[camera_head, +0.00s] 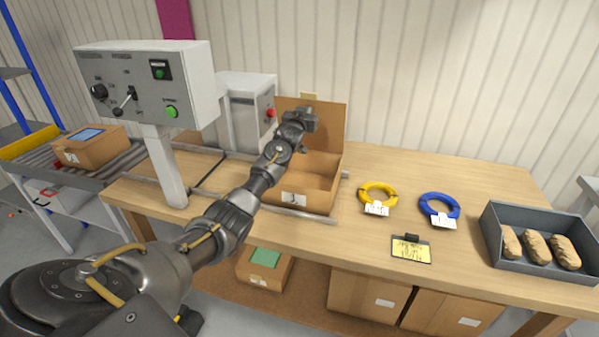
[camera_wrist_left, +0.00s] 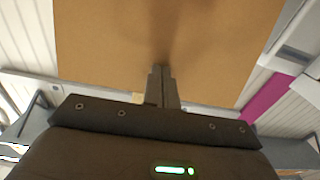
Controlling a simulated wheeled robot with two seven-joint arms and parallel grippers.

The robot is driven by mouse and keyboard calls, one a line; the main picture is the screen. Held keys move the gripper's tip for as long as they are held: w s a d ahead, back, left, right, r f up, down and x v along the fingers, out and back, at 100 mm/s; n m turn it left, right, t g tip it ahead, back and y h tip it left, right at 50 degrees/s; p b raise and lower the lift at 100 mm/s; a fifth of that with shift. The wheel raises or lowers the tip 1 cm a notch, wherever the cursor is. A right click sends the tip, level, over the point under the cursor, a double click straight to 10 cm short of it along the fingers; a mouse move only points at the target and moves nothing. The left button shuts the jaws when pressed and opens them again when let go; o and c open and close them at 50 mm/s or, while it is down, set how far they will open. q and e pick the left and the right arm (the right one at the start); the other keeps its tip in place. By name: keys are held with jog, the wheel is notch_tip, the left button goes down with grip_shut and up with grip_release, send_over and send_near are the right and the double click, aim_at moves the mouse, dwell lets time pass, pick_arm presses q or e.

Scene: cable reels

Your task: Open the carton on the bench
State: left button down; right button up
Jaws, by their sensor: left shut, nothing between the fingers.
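The brown carton (camera_head: 321,166) stands on the bench (camera_head: 465,181), with a white label on its front. Its lid (camera_head: 333,123) stands up at the back, and the visible part of the inside looks empty. My left gripper (camera_head: 304,148) is in front of the raised lid, above the carton's left part; my arm hides some of the left side. In the left wrist view, the gripper's fingers (camera_wrist_left: 162,72) are together with nothing between them. The lid's brown face (camera_wrist_left: 160,35) fills the view just beyond the tips; I cannot tell whether they touch. My right gripper is not in view.
A grey control box (camera_head: 145,85) on a post stands left of the carton. Yellow (camera_head: 378,188) and blue (camera_head: 439,200) cable rings, a yellow card (camera_head: 411,249) and a grey tray (camera_head: 490,249) with wrapped items lie to the right. A roller conveyor with another carton (camera_head: 90,150) is at far left.

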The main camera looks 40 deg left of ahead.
aim_at(309, 105)
pick_arm(q)
jog(key=shift+r+b+x, duration=0.15)
jog(key=shift+b+x, duration=0.75)
jog(key=shift+r+b+x, duration=0.15)
jog(key=shift+b+x, duration=0.7)
jog(key=shift+x, duration=0.1)
jog(key=shift+w+a+r+b, duration=0.1)
jog(key=shift+w+r+b, duration=0.1)
jog(key=shift+w+b, duration=0.2)
jog(key=shift+w+r, duration=0.1)
jog(key=shift+r, duration=0.05)
jog(key=shift+a, duration=0.1)
